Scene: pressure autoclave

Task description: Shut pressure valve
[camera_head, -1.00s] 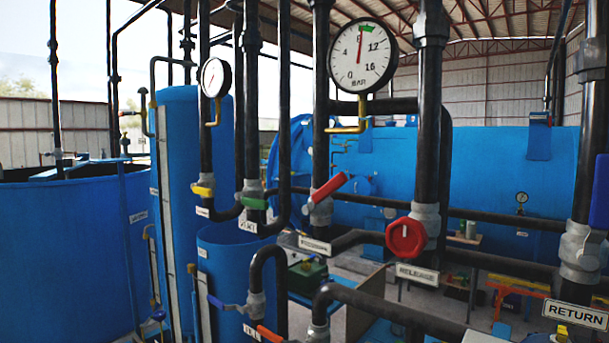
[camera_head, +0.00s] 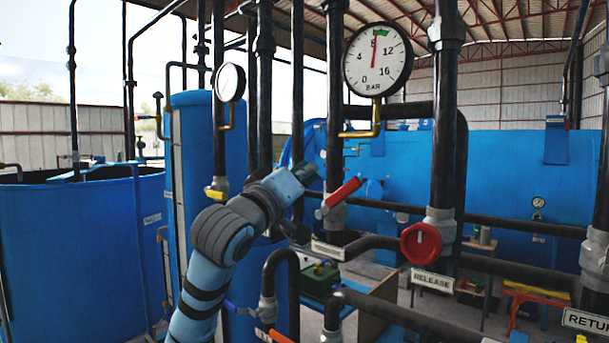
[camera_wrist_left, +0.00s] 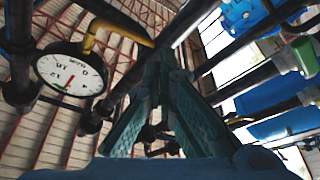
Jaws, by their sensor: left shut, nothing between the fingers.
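A valve with a red lever (camera_head: 343,192) sits on a vertical black pipe below the big pressure gauge (camera_head: 378,60). The lever slants up to the right; the label (camera_head: 327,250) beneath is too small to read. A red round handwheel (camera_head: 421,243) is on the pipe to the right, above a RELEASE label (camera_head: 432,281). No readable label names the pressure valve. My left gripper (camera_head: 308,173) is shut and empty, just up and left of the red lever, apparently apart from it. Its fingers (camera_wrist_left: 165,72) also show in the left wrist view. My right gripper is out of view.
A smaller gauge (camera_head: 230,82) and a yellow-handled valve (camera_head: 215,193) are on pipes at left. Vertical and bent black pipes crowd the space around my left arm. A blue tank (camera_head: 75,250) stands at far left. A RETURN label (camera_head: 585,320) is at right.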

